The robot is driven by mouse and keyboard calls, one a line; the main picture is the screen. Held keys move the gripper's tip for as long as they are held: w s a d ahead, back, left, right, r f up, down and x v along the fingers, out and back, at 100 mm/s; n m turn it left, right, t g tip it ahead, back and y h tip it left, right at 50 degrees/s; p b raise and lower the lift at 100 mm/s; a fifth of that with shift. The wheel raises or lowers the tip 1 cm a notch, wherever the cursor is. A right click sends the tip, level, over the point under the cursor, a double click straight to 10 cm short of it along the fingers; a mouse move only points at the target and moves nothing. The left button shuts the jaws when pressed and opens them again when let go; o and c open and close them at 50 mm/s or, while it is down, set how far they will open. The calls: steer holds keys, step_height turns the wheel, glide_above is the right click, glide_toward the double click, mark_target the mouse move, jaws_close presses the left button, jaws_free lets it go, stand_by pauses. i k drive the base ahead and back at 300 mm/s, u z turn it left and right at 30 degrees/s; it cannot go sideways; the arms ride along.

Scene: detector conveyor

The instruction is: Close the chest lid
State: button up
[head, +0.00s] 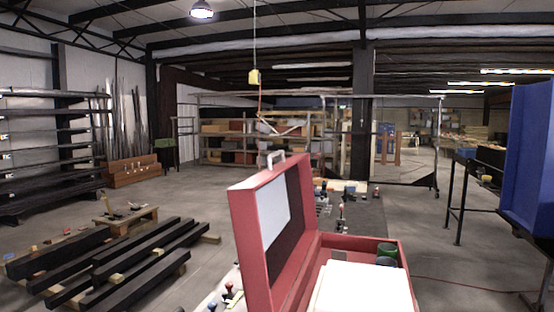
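A red chest (348,241) stands close in front of me at the bottom centre-right of the head view. Its red lid (243,236) is open and stands up at the chest's left side, leaning slightly. The lid has a pale panel on its inner face and a light handle (275,159) at its top edge. A dark green round thing (386,252) sits inside the chest at its far right. A white boxy shape (362,288) covers much of the chest's opening; I cannot tell whether it lies inside. My gripper is not in view.
A dark surface (364,215) with several small items lies behind the chest. Dark beams (150,262) lie on the floor at left. A blue panel (530,150) stands at right beside a dark metal frame (461,195). The floor between is mostly clear.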

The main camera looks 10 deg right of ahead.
mark_target(272, 212)
steer(key=z, duration=0.7)
steer(key=k, duration=0.75)
steer(key=u, duration=1.55)
